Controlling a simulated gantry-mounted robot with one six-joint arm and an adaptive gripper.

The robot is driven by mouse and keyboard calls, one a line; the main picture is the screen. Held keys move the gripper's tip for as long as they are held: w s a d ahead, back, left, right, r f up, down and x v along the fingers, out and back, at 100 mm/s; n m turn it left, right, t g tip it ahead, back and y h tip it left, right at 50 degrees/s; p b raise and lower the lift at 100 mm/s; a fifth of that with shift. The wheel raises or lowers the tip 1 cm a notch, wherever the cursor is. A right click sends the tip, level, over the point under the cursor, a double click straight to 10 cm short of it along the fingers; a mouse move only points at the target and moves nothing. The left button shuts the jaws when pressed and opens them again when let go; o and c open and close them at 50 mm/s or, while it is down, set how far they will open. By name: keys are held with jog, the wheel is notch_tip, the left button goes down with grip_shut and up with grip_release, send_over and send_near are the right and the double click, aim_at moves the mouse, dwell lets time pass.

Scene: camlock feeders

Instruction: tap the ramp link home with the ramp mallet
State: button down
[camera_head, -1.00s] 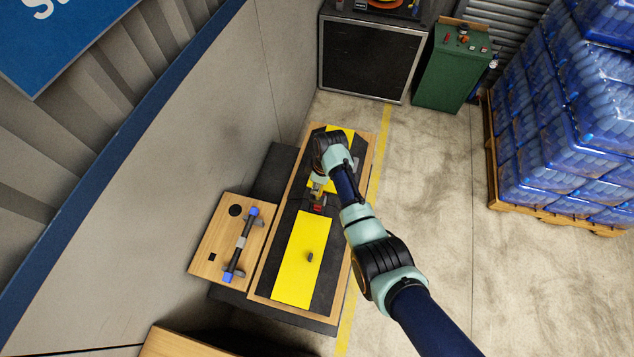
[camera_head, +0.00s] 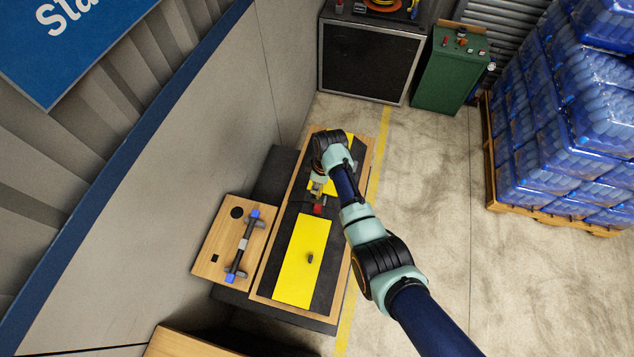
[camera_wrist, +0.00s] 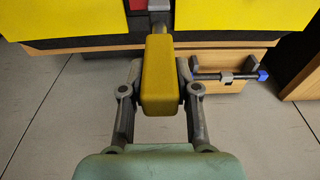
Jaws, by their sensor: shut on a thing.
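My gripper (camera_wrist: 160,92) is shut on a yellow block (camera_wrist: 159,75), which looks like part of the ramp mallet. In the head view, my gripper (camera_head: 318,186) is low over the bench, mostly hidden by my wrist. A small red piece (camera_head: 319,209) lies in the gap between the plates, just below the gripper in the picture; it also shows at the top of the wrist view (camera_wrist: 137,4). It may belong to the ramp link. I cannot tell whether the mallet touches it.
The near yellow plate (camera_head: 300,270) has a small dark knob; the far one (camera_head: 328,192) is partly under my arm. A wooden board (camera_head: 213,268) at left carries a dark bar with blue ends (camera_head: 243,245).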

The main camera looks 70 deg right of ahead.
notch_tip(320, 180, down, 6)
jog(key=b, duration=0.4)
jog(key=shift+r+b, duration=0.25)
jog(key=shift+b, duration=0.15)
notch_tip(320, 180, up, 7)
jog(key=p, duration=0.6)
jog(key=shift+f, duration=0.45)
jog(key=shift+f+b, duration=0.4)
jog(key=shift+r+p, duration=0.3)
jog(key=shift+p, duration=0.15)
